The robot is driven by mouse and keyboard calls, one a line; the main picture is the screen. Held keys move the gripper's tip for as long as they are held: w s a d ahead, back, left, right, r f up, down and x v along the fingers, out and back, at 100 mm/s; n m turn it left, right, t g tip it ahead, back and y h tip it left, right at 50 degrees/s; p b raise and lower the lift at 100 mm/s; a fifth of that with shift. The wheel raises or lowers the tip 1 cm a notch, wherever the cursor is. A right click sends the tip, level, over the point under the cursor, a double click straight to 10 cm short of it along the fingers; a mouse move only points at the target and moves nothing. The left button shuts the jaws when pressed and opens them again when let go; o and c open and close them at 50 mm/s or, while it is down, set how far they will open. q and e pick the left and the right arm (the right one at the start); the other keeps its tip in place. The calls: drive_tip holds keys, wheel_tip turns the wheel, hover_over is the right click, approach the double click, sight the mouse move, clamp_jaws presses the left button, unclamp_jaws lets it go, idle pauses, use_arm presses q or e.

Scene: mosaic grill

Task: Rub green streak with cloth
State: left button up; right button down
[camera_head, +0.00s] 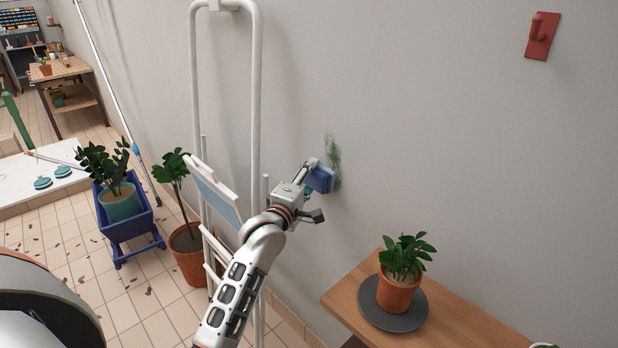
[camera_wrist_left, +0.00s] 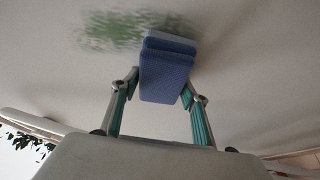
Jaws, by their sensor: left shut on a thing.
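The green streak (camera_head: 333,152) is a faint, patchy smear on the grey wall. It also shows in the left wrist view (camera_wrist_left: 125,30), to the left of and behind the cloth. The cloth (camera_head: 320,180) is a blue folded block, seen closer in the left wrist view (camera_wrist_left: 166,75). My left gripper (camera_head: 311,184) is shut on the cloth, with a finger on each side of it. The cloth's far face is at the wall by the streak and covers part of it; I cannot tell how firmly it touches. My right gripper is not in view.
A wooden table (camera_head: 452,318) with a potted plant (camera_head: 398,288) on a dark round plate stands at lower right. A white rack (camera_head: 257,100) stands against the wall, left of the gripper. A red hook (camera_head: 541,36) is at upper right. Potted plants stand at left.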

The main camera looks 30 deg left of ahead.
sight(319, 184)
use_arm(q)
drive_tip(key=shift+s+d+r+p, duration=0.1)
drive_tip(key=shift+s+d+p, duration=0.15)
drive_tip(key=shift+d+p, duration=0.4)
drive_tip(key=shift+s+d+p, duration=0.25)
drive_tip(key=shift+d+p, duration=0.2)
drive_tip(key=shift+d, duration=0.35)
drive_tip(key=shift+s+d, duration=0.15)
drive_tip(key=shift+d, duration=0.2)
drive_tip(key=shift+s+d+p, duration=0.25)
drive_tip(key=shift+d+p, duration=0.35)
drive_tip(key=shift+d, duration=0.3)
drive_tip(key=shift+s+d+p, duration=0.25)
drive_tip(key=shift+d+p, duration=0.3)
drive_tip(key=shift+d, duration=0.3)
drive_tip(key=r+p, duration=0.2)
drive_tip(key=shift+d+p, duration=0.1)
drive_tip(key=shift+p, duration=0.25)
drive_tip(key=shift+r, duration=0.6)
drive_tip(key=shift+w+a, duration=0.15)
drive_tip(key=shift+a, duration=0.55)
drive_tip(key=shift+w+a+f, duration=0.1)
drive_tip(key=shift+w+a, duration=0.1)
drive_tip(key=shift+a, duration=0.45)
drive_tip(key=shift+w+a, duration=0.15)
drive_tip(key=shift+a, duration=0.5)
